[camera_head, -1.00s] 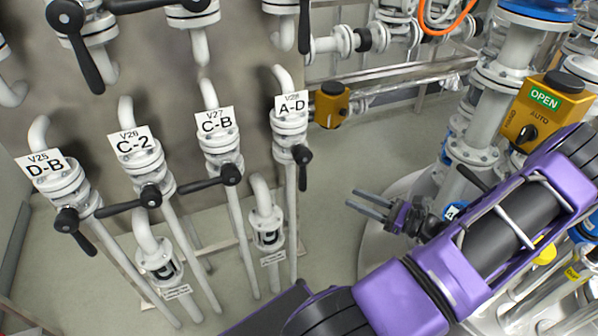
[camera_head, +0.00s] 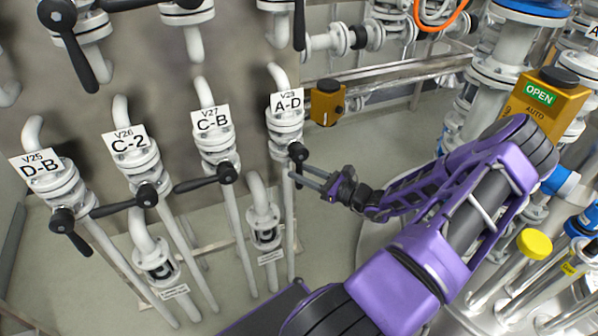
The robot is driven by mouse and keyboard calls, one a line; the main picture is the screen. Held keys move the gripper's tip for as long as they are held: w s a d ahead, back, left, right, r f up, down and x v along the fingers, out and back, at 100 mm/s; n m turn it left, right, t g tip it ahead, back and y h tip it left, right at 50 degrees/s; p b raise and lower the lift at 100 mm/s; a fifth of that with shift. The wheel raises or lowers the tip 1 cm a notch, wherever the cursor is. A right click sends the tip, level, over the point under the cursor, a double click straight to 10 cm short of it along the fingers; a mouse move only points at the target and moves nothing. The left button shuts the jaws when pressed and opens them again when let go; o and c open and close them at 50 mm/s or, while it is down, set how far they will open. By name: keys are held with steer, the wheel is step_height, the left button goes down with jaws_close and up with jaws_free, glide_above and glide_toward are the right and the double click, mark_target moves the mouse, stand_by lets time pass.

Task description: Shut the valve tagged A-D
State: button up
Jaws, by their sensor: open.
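The valve tagged A-D (camera_head: 285,125) is a white flanged valve on a vertical white pipe, the rightmost of the lower row. Its label (camera_head: 287,104) reads V28 or V29, too small to be sure, with A-D below. Its black handle (camera_head: 297,152) has a round hub and a lever that points down along the pipe, partly hidden by my fingers. My gripper (camera_head: 308,178) comes in from the right, with its two grey fingers open and pointing left at the handle's lower part. I cannot tell whether the fingers touch the lever or surround it.
Valve C-B (camera_head: 214,140) stands just left with its lever sideways. Valves C-2 (camera_head: 134,160) and D-B (camera_head: 55,180) are further left. A yellow box (camera_head: 327,103) is on the pipework behind. An orange actuator marked OPEN (camera_head: 545,100) stands right. Floor below my gripper looks clear.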

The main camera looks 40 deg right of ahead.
steer(key=shift+w+a, duration=0.15)
steer(key=shift+w, duration=0.25)
steer(key=shift+c, duration=0.2)
jaws_close()
stand_by(1.1)
